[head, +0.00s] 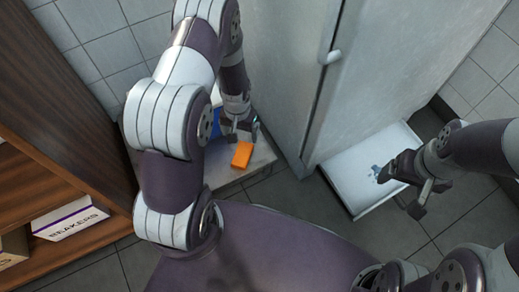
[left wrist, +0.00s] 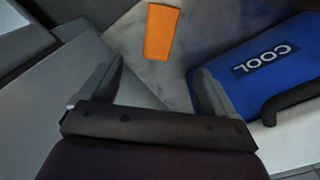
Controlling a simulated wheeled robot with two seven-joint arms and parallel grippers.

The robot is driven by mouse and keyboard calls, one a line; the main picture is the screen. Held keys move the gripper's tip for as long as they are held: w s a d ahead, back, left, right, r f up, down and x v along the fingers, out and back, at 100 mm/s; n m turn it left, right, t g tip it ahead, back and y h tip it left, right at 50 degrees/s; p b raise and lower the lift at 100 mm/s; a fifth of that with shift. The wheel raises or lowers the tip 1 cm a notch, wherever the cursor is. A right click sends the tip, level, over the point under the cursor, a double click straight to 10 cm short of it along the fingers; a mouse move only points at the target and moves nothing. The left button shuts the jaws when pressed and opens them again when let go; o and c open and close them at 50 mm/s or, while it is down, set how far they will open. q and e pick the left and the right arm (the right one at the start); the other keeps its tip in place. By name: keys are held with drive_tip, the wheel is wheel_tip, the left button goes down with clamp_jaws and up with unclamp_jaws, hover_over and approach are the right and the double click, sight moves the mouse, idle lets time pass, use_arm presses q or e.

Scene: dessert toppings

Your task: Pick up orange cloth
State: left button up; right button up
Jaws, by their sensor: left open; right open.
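The orange cloth (head: 242,155) looks like a small folded rectangular block. It lies on a light marble-like surface (head: 222,172) near its front edge. In the left wrist view the cloth (left wrist: 161,31) is at the top, beyond and between my fingertips, not touched. My left gripper (head: 240,128) is just behind the cloth in the head view. The left wrist view shows its two fingers (left wrist: 158,75) spread apart with nothing between them. My right gripper (head: 402,185) is open and empty at the right, over a white open drawer or box.
A blue cooler marked COOL (left wrist: 275,62) stands right of the cloth in the left wrist view. A tall grey-white cabinet (head: 285,70) is right of the surface. A wooden shelf (head: 60,110) with a BEAKERS box (head: 70,219) is at left. The white drawer or box (head: 350,190) stands low.

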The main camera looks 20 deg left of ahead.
use_arm(q)
drive_tip(key=b, duration=0.5)
hover_over(242, 153)
wheel_tip(242, 153, down, 7)
drive_tip(key=shift+f, duration=0.2)
wheel_tip(242, 153, down, 5)
drive_tip(key=b, duration=0.4)
drive_tip(key=shift+f+b, duration=0.1)
drive_tip(key=shift+b, duration=0.25)
drive_tip(key=shift+r, duration=0.2)
drive_tip(key=shift+c, duration=0.3)
drive_tip(key=shift+s, duration=0.1)
drive_tip(key=c, duration=1.1)
